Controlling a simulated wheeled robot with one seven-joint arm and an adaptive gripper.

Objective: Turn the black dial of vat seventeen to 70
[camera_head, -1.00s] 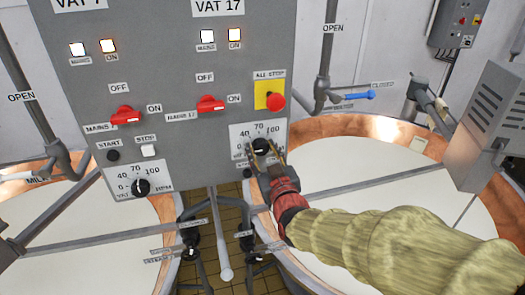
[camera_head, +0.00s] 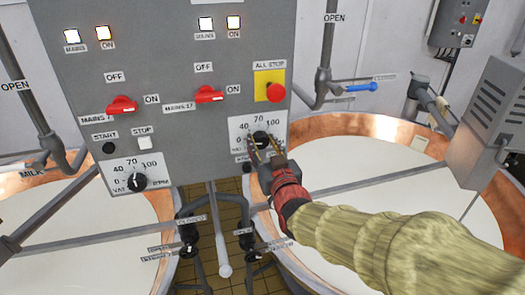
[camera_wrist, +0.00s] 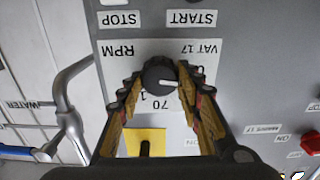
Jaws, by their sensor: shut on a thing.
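The black dial of vat seventeen (camera_head: 261,140) sits on a white scale plate (camera_head: 238,128) marked 40, 70 and 100, low on the grey panel. My gripper (camera_head: 262,145) reaches it from below right in the head view. In the wrist view, which is upside down, the dial (camera_wrist: 159,75) lies between the two fingers of my gripper (camera_wrist: 158,80), which are shut on its sides. A white mark shows on the dial, but its exact reading is hard to tell. The 70 shows below the dial there; fingers hide part of the scale.
A red all-stop button (camera_head: 275,93) on a yellow plate is just above the dial. A red mains switch (camera_head: 209,95) is at upper left. Vat seven's dial (camera_head: 135,182) is further left. Copper vats (camera_head: 408,133) and pipes stand below and around the panel.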

